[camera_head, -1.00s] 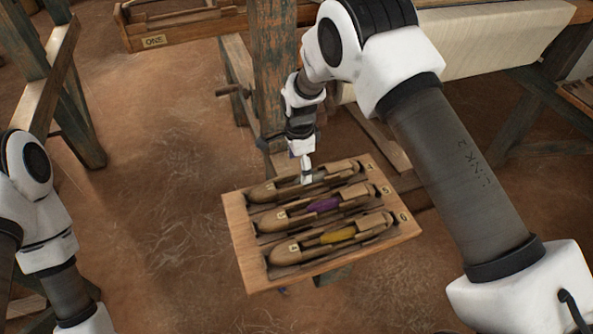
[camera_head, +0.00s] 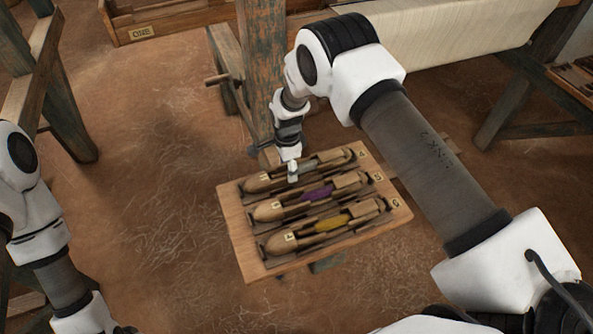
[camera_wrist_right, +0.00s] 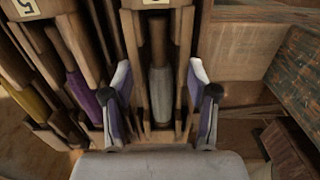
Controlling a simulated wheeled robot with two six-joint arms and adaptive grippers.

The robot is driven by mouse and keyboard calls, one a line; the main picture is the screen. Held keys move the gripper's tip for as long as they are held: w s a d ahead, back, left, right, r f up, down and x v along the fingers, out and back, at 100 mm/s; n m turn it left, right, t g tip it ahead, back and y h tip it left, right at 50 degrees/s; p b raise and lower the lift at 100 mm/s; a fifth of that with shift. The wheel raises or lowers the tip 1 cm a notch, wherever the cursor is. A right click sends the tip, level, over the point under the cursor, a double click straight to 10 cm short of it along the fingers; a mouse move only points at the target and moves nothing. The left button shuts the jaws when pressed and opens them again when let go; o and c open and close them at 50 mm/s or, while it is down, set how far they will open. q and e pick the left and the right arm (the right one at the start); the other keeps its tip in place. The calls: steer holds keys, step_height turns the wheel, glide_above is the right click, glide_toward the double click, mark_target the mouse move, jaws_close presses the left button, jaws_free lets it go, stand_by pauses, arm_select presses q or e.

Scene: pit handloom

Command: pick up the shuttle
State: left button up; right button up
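A boat-shaped wooden shuttle with a grey-green bobbin (camera_head: 306,169) lies in the far slot of a wooden tray (camera_head: 243,239). A shuttle with purple thread (camera_head: 318,192) and one with yellow thread (camera_head: 332,222) lie in the other slots. My right gripper (camera_head: 292,177) points down at the grey-green shuttle. In the right wrist view its two fingers (camera_wrist_right: 160,95) stand apart, one on each side of that shuttle (camera_wrist_right: 161,86). I cannot tell whether they touch it. My left arm shows at the left edge; its gripper is out of view.
A worn wooden post (camera_head: 263,70) stands right behind the tray. The loom's pale cloth roll (camera_head: 460,40) runs across the upper right. A wooden box marked ONE (camera_head: 142,33) is at the top left. The earth floor left of the tray is clear.

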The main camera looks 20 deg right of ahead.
steer(key=shift+f, duration=0.1)
steer(key=shift+c, duration=1.1)
steer(key=shift+w+r, duration=0.1)
steer(key=shift+r, duration=0.3)
step_height(320, 180, up, 9)
steer(key=shift+r+b, duration=0.1)
steer(key=shift+b, duration=0.75)
